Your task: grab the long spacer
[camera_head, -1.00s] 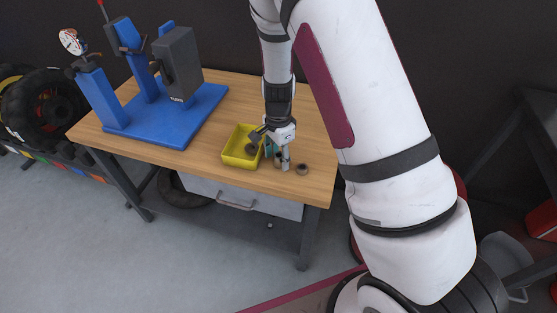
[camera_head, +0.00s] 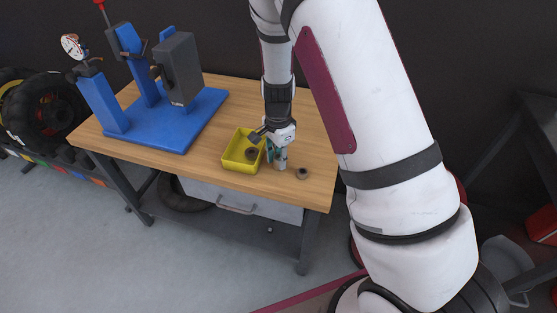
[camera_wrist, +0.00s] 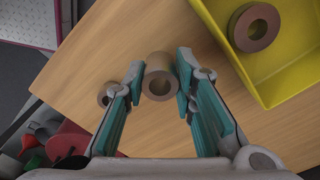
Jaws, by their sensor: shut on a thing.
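The long spacer (camera_wrist: 159,78) is a tan-grey hollow cylinder, seen nearly end-on between my fingertips in the wrist view. My gripper (camera_wrist: 160,73) has teal-padded fingers, one on each side of the spacer, and is shut on it. In the head view, my gripper (camera_head: 279,153) is over the front right of the table, just right of the yellow bin, with the spacer (camera_head: 281,162) at its fingertips. Whether the spacer's lower end touches the table is not clear.
A yellow bin (camera_head: 240,168) holds a thick ring (camera_wrist: 257,27). A small ring (camera_head: 303,173) lies on the wooden table (camera_head: 310,130) near the front right edge. A blue fixture (camera_head: 170,130) with grey blocks stands at the left.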

